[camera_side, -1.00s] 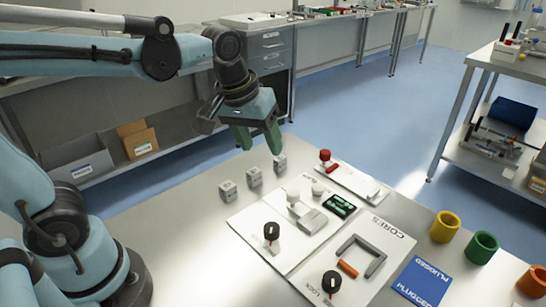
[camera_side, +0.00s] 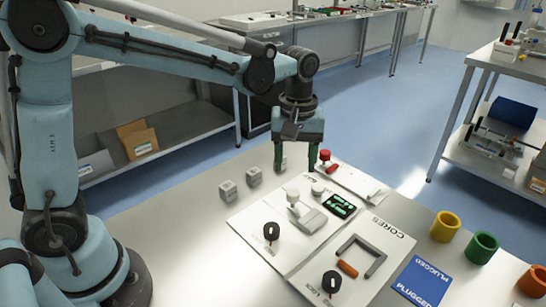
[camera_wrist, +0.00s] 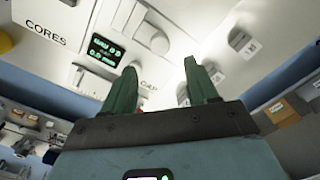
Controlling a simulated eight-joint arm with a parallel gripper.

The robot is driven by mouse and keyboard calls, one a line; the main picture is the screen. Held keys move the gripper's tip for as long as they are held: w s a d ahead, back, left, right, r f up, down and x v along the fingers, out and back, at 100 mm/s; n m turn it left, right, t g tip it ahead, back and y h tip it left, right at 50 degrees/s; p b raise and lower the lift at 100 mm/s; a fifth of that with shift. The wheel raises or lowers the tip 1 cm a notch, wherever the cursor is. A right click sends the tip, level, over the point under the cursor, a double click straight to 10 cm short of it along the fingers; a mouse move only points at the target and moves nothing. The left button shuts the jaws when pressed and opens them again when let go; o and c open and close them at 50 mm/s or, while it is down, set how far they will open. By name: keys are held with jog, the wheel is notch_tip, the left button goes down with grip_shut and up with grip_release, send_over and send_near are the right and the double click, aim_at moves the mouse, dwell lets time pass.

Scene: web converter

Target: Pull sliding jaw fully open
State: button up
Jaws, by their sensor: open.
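A white panel (camera_side: 268,218) on the table carries a gauge with pale posts, a grey block (camera_side: 312,221) and a green-lit display (camera_side: 340,205). A pale knob (camera_side: 292,195) stands beside the block. I cannot tell for certain which part is the sliding jaw. My gripper (camera_side: 296,168) is open and empty, fingers pointing down, above the table behind the gauge. It shows in the wrist view (camera_wrist: 162,75) with a wide gap between its fingers.
A red knob (camera_side: 325,156) on a white strip stands close right of my gripper. Small grey cubes (camera_side: 228,191) (camera_side: 254,177) lie to the left. Black dials (camera_side: 271,232) (camera_side: 331,282) and the CORES panel (camera_side: 390,242) are in front. Coloured cups (camera_side: 445,227) stand at the right.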

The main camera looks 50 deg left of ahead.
aim_at(293, 191)
notch_tip(293, 191, down, 8)
jog(key=shift+r, duration=0.2)
dwell(0.3)
grip_shut()
